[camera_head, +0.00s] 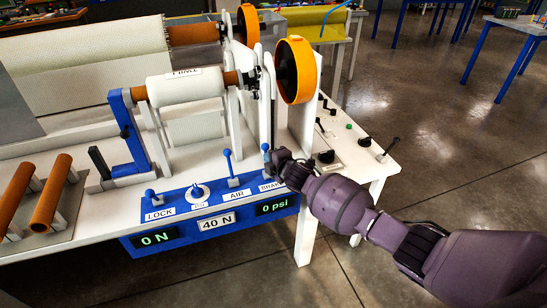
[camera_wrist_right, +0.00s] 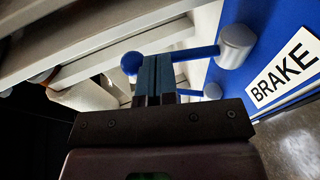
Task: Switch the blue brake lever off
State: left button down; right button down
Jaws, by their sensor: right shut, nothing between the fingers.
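The blue brake lever (camera_wrist_right: 192,53) shows in the right wrist view. Its ball end is at the left and its shaft runs right to a metal pivot (camera_wrist_right: 236,45) beside the BRAKE label (camera_wrist_right: 284,69). My right gripper (camera_wrist_right: 154,80) is shut and empty, with its fingertips right at the lever's shaft near the ball; I cannot tell whether they touch. In the head view my right gripper (camera_head: 274,160) covers most of the brake lever at the right end of the blue panel (camera_head: 180,212). My left gripper is not in view.
The AIR lever (camera_head: 229,165) stands upright left of my right gripper, with a dial (camera_head: 199,192) and the LOCK lever (camera_head: 152,197) further left. Orange wheels (camera_head: 296,70) and rollers stand behind. A white surface with black switches (camera_head: 350,150) lies to the right.

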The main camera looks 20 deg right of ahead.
jog(key=shift+w, duration=0.95)
jog(key=shift+w+r, duration=0.15)
